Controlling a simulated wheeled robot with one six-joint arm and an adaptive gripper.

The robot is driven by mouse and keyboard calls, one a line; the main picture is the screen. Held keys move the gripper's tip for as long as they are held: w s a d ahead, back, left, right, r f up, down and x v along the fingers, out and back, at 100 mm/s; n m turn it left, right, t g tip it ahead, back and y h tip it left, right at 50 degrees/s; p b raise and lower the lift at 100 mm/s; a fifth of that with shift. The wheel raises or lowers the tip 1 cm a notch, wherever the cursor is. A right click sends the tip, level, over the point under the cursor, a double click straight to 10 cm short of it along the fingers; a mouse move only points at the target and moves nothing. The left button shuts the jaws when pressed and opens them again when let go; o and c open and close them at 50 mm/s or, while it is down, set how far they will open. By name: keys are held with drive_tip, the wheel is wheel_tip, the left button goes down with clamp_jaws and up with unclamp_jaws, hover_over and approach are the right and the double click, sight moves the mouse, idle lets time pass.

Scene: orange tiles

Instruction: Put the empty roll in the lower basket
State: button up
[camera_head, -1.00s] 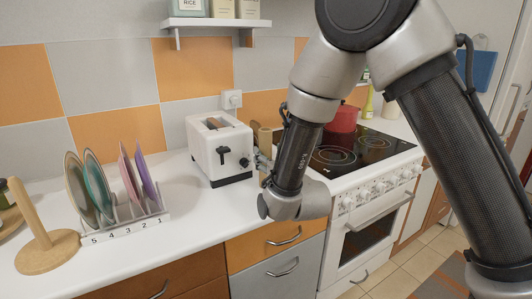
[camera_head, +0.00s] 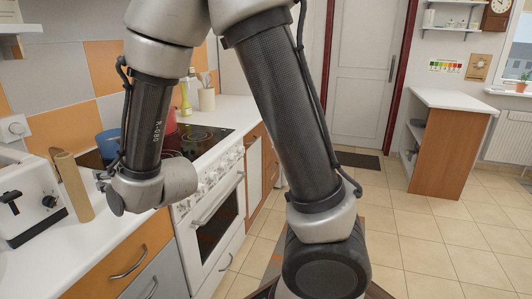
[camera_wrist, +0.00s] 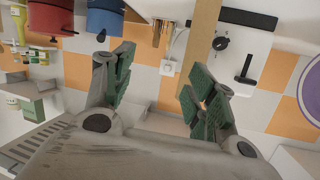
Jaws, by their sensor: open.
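The empty roll (camera_head: 74,187), a plain tan cardboard tube, stands upright on the white counter beside the toaster. In the wrist view, which looks upside down, the tan roll (camera_wrist: 204,42) runs down from the top edge towards the right finger. My gripper (camera_wrist: 160,88) is open, with its two green-padded fingers apart and nothing seen held. In the head view my gripper (camera_head: 103,180) is just right of the roll, partly hidden by my wrist. I cannot tell whether the roll touches a finger. No lower basket is visible.
The white toaster (camera_head: 28,200) stands left of the roll. The stove (camera_head: 195,140) is right of my wrist, with a red pot (camera_wrist: 50,18) and a blue pot (camera_wrist: 92,18). A wooden-sided cabinet (camera_head: 450,145) stands far right. The tiled floor (camera_head: 415,235) between is mostly clear.

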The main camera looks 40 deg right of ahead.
drive_tip(key=s+d+r+g+h, duration=0.1)
drive_tip(key=d+r+g, duration=0.25)
drive_tip(key=d, duration=0.55)
drive_tip(key=s+d+r+m+g+h, duration=0.1)
drive_tip(key=s+d+r+g, duration=0.1)
drive_tip(key=s+d, duration=0.6)
drive_tip(key=s+d+r+m+g+h, duration=0.1)
drive_tip(key=s+d+g+h, duration=0.1)
drive_tip(key=s+d, duration=0.7)
drive_tip(key=shift+d+r, duration=0.25)
drive_tip(key=shift+r, duration=0.1)
drive_tip(key=shift+o, duration=0.6)
drive_tip(key=s+d+m+g+h, duration=0.1)
drive_tip(key=s+d, duration=0.3)
drive_tip(key=s, duration=0.4)
drive_tip(key=shift+r+g+h, duration=0.25)
drive_tip(key=shift+g+h, duration=0.05)
drive_tip(key=shift+g, duration=0.35)
